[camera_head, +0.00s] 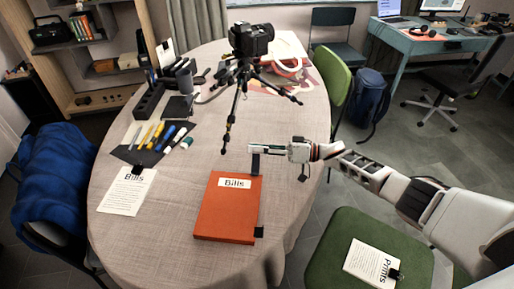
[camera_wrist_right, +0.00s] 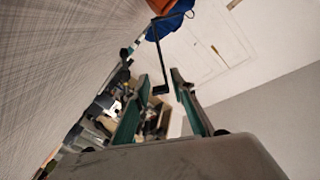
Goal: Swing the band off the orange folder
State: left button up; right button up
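The orange folder (camera_head: 226,213) lies flat on the table (camera_head: 140,240), with a white "Bills" label near its far edge. A thin dark band (camera_head: 261,205) runs along the folder's right side, with a black tab at its far end and another at its near end. My right gripper (camera_head: 252,149) is by the band's far end. In the right wrist view the fingers (camera_wrist_right: 160,78) are apart, with the band's dark tab (camera_wrist_right: 160,89) showing between them. I cannot tell whether they touch it. My left gripper is out of view.
A camera on a tripod (camera_head: 250,60) stands behind the gripper. Markers on a dark mat (camera_head: 125,154) and a "Bills" sheet (camera_head: 118,198) lie to the left. A green chair (camera_head: 335,225) with a "Prints" sheet (camera_head: 365,262) is at right. Bare tablecloth surrounds the folder's left side.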

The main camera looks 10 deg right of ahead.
dwell(0.3)
jog(key=shift+d, duration=0.25)
jog(key=v, duration=1.1)
jog(key=shift+s+d, duration=0.15)
jog(key=shift+d, duration=0.15)
